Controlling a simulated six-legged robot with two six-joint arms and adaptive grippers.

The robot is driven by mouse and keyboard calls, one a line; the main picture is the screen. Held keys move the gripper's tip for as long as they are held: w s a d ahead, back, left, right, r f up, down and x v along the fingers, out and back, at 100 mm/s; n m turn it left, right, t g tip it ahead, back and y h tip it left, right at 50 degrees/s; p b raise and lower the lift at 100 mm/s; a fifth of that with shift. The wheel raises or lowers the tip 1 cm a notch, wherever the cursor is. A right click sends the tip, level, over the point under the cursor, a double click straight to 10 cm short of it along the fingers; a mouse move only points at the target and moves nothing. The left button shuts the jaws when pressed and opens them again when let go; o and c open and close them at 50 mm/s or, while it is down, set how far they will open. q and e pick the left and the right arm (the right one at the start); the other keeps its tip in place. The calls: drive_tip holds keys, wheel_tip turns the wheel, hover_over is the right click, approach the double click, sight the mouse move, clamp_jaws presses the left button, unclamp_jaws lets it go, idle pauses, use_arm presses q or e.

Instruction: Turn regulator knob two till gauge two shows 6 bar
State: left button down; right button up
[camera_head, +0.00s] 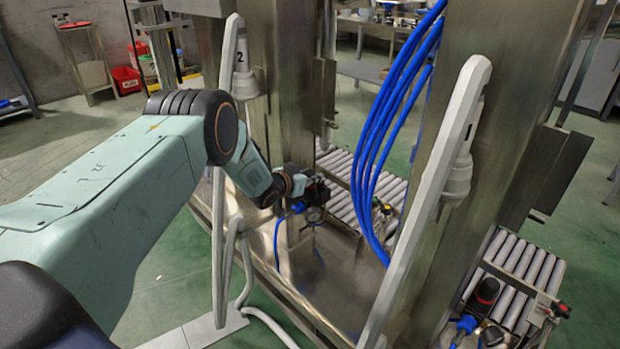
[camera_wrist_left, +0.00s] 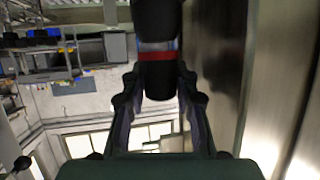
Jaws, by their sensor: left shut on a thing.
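My left gripper (camera_head: 317,188) reaches in from the left and is shut on a black regulator knob, which it mostly hides in the head view. In the left wrist view the black knob (camera_wrist_left: 160,85), with a red and a pale band, stands between the two fingers (camera_wrist_left: 160,112). A small round gauge (camera_head: 314,214) sits just below the gripper. Its face is too small to read. A white lance holder marked 2 (camera_head: 239,58) stands to the left of the steel post. My right gripper is not in view.
Blue hoses (camera_head: 385,140) hang just right of the gripper. A second regulator (camera_head: 487,291) with a black knob sits at the lower right, beside a roller conveyor (camera_head: 520,268). A white lance (camera_head: 425,205) and steel posts (camera_head: 290,90) stand close by.

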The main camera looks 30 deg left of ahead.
use_arm(q)
drive_tip(key=shift+m+g+h+b, duration=0.3)
drive_tip(key=shift+m+h+b, duration=0.9)
drive_tip(key=shift+h, duration=0.2)
drive_tip(key=c, duration=1.3)
unclamp_jaws()
drive_tip(key=shift+s+a+r, duration=0.25)
drive_tip(key=shift+s+a, duration=0.05)
drive_tip(key=shift+s, duration=0.2)
drive_tip(key=v, duration=1)
drive_tip(key=shift+s+r, duration=0.15)
drive_tip(key=shift+s, duration=0.25)
